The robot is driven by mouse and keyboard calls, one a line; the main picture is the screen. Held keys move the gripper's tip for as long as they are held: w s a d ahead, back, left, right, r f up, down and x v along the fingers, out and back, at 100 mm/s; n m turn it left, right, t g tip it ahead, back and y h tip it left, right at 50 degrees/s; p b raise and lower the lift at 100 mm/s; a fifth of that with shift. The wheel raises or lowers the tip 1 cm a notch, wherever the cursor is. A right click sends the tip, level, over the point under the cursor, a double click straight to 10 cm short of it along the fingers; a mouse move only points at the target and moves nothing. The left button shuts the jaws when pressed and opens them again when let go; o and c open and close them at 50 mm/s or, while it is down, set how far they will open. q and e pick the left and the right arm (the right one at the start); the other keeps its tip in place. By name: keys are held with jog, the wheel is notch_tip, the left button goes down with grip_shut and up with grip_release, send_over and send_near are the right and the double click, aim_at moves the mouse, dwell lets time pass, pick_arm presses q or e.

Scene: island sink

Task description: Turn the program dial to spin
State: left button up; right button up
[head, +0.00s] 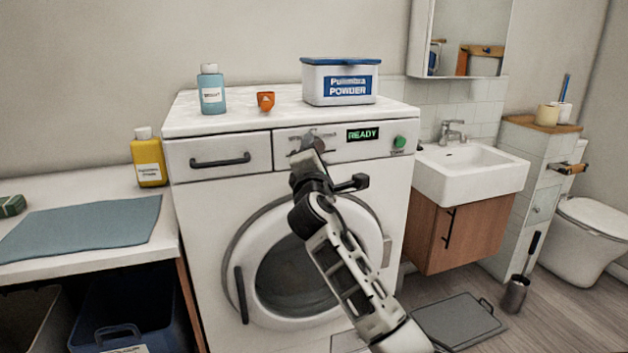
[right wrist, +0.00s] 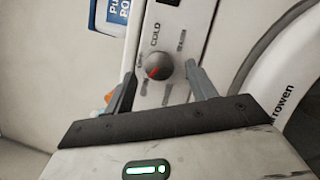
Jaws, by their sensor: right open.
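The program dial (right wrist: 158,66) is a round grey knob with a red pointer mark on the washing machine's front panel. In the right wrist view the red mark points to the lower left. One label around it reads COLD; the others are too blurred to read. My right gripper (right wrist: 162,76) is open, with one finger on each side of the dial and a gap to each. In the head view my right gripper (head: 308,143) is at the panel and mostly hides the dial. The washing machine (head: 205,215) has a READY display (head: 362,134). My left gripper is out of view.
A green button (head: 399,142) is right of the display. On top stand a powder box (head: 340,83), a blue bottle (head: 211,90) and an orange cup (head: 265,101). A drawer handle (head: 220,160) juts out left of the dial. A sink (head: 470,172) is at right.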

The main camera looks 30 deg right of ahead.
jog(key=b+v, duration=0.1)
jog(key=v, duration=1.3)
jog(key=shift+w+f, duration=0.1)
jog(key=s+a+f+m+g+y, duration=0.1)
jog(key=s+a+f+y, duration=0.15)
jog(key=f, duration=0.45)
jog(key=s+a+f+m+g+y, duration=0.1)
jog(key=s+a+f+m+y, duration=0.2)
jog(key=f, duration=0.5)
jog(key=s+a+f+y, duration=0.1)
jog(key=a+f+y, duration=0.25)
jog(key=f, duration=0.35)
jog(key=s+a+f+m+g+y, duration=0.1)
jog(key=s+a+f+m+y, duration=0.1)
jog(key=s+f+m, duration=0.3)
jog(key=s+a+f+m+g+y, duration=0.2)
jog(key=s+a+f+m, duration=0.3)
jog(key=s, duration=0.4)
jog(key=shift+s+f+g+y, duration=0.2)
jog(key=shift+f+g+y, duration=0.15)
jog(key=shift+y, duration=0.45)
